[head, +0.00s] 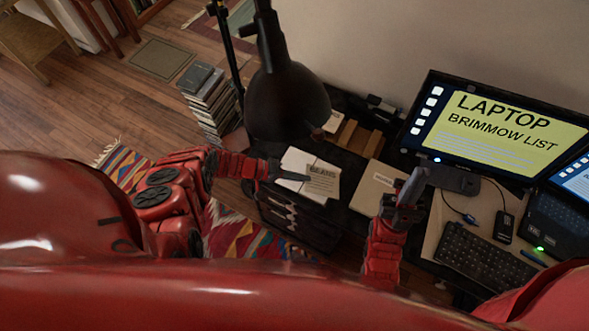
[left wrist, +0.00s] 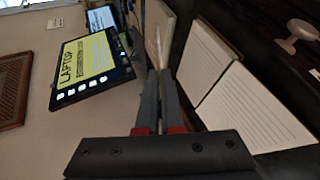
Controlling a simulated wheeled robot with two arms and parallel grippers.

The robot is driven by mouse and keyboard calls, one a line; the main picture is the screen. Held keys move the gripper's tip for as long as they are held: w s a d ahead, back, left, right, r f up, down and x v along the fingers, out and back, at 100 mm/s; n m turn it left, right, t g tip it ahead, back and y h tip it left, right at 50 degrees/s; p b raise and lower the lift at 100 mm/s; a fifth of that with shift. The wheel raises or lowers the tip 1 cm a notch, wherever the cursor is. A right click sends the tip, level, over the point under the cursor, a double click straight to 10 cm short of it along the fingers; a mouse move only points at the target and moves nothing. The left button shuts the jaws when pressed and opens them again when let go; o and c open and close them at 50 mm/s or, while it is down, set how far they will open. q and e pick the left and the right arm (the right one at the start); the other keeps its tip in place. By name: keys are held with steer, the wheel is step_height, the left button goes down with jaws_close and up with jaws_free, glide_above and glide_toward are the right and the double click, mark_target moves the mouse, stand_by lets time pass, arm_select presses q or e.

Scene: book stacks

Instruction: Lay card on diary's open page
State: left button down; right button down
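The open diary (head: 298,161) lies on the dark desk in the head view. Its lined pages (left wrist: 258,112) show at the right of the left wrist view. Contact between card and page cannot be told. My right gripper (head: 410,188) is over the desk to the right; its opening is unclear.
A black lamp (head: 285,100) stands behind the diary. A beige book (head: 369,188) lies between the diary and my right gripper. A monitor (head: 490,125), keyboard (head: 484,257) and laptop (head: 562,222) occupy the right. A book stack (head: 210,105) stands at the left.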

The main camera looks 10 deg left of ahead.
arm_select(q)
steer(key=w+a+b, duration=0.1)
steer(key=b, duration=0.1)
steer(key=w+a+f+b, duration=0.1)
steer(key=w+b, duration=0.1)
steer(key=b, duration=0.1)
steer(key=shift+w+a+f, duration=0.15)
steer(key=shift+w+a, duration=0.1)
steer(key=shift+a, duration=0.05)
steer(key=shift+w+a+r+b, duration=0.2)
steer(key=shift+w+a+b, duration=0.05)
steer(key=shift+w+b, duration=0.2)
step_height(320, 180, down, 4)
steer(key=b, duration=0.4)
steer(key=shift+r, duration=0.4)
steer(key=shift+s, duration=0.1)
steer(key=c, duration=1.1)
jaws_free()
